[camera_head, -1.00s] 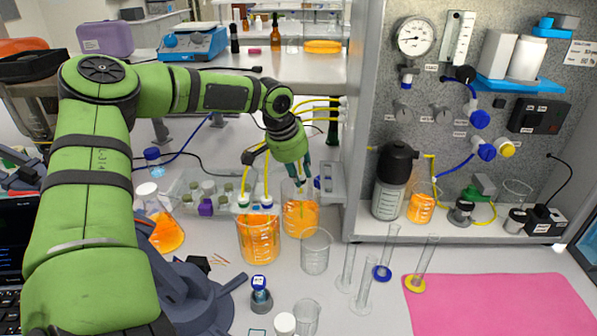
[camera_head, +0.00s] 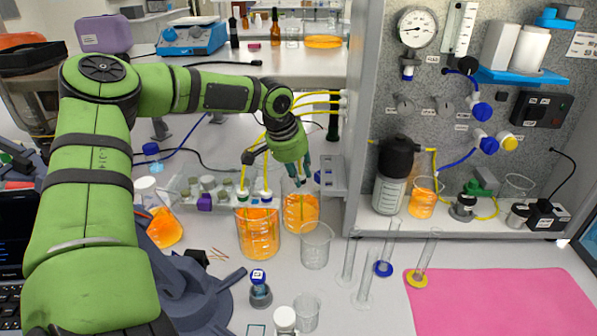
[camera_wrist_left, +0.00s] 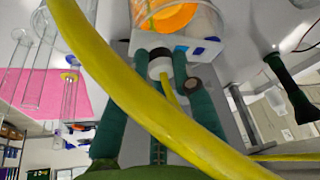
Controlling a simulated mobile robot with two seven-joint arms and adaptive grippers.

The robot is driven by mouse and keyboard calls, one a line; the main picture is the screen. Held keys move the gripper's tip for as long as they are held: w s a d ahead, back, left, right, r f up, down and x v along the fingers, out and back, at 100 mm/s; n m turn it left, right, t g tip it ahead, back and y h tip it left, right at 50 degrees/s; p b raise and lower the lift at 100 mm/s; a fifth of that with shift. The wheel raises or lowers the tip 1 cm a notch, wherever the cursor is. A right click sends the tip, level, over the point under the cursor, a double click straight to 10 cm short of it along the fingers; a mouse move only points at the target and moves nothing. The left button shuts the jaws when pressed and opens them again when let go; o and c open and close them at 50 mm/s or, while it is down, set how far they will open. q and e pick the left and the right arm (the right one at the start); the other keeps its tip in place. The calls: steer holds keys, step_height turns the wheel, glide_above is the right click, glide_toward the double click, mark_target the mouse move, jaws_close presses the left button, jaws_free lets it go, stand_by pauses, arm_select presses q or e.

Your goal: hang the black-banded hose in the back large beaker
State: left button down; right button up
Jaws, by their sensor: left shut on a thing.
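The back large beaker (camera_head: 301,213) holds orange liquid and stands behind the front large beaker (camera_head: 258,236). Two yellow hoses, one with a green collar (camera_head: 242,197) and one with a white collar (camera_head: 266,196), hang in the front beaker. My left gripper (camera_head: 302,180) points down at the back beaker's mouth. In the left wrist view its fingers (camera_wrist_left: 162,62) are shut on a yellow hose (camera_wrist_left: 170,92), with a pale piece between the tips. A hose curves close across that view. My right gripper is not in view.
An empty beaker (camera_head: 316,246) stands right of the front beaker. Several slim cylinders (camera_head: 364,285) stand further right, near the pink mat (camera_head: 490,300). A rack of vials (camera_head: 205,187) is at the left. The grey cabinet (camera_head: 360,110) rises close on the right.

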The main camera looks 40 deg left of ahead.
arm_select(q)
steer(key=shift+f, duration=0.1)
steer(key=c, duration=1)
jaws_free()
steer(key=shift+o, duration=0.2)
steer(key=v, duration=1.2)
steer(key=shift+f, duration=0.1)
